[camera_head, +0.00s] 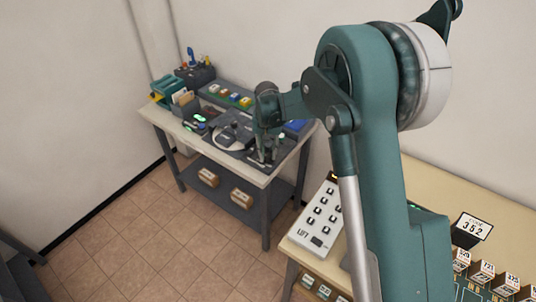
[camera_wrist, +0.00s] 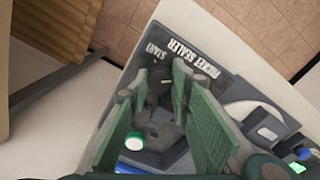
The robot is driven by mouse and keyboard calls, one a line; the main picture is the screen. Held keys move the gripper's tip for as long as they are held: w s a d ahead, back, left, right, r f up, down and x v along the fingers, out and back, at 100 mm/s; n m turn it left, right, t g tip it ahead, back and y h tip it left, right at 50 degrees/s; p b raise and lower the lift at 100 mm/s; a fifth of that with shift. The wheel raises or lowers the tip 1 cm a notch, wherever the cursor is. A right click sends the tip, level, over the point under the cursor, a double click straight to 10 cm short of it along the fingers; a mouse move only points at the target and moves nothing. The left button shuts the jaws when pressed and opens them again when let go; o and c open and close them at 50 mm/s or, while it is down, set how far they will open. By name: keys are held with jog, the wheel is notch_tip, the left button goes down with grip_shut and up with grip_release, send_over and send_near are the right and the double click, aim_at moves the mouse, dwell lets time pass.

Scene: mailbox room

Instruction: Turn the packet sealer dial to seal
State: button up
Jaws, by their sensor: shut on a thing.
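The packet sealer (camera_wrist: 208,48) is a dark panel at the bench corner, with white "PACKET SEALER" and "START" lettering in the wrist view. Its dark grey dial (camera_wrist: 158,98) sits between my fingers, partly hidden by them. My gripper (camera_wrist: 156,84) is shut on the dial, with a green finger pad on each side. In the head view my gripper (camera_head: 266,150) points down at the right end of the bench, hiding most of the sealer. I cannot read the dial's pointer or a "seal" mark.
The bench (camera_head: 160,116) also holds a white round device (camera_head: 228,138), a row of coloured blocks (camera_head: 225,94) and a dark caddy (camera_head: 195,75). The tiled floor between is clear.

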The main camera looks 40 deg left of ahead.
aim_at(268, 155)
dwell(0.3)
jog(key=o, duration=0.9)
jog(key=shift+r, duration=0.1)
notch_tip(268, 155, up, 12)
jog(key=shift+s+a+f, duration=0.1)
dwell(0.5)
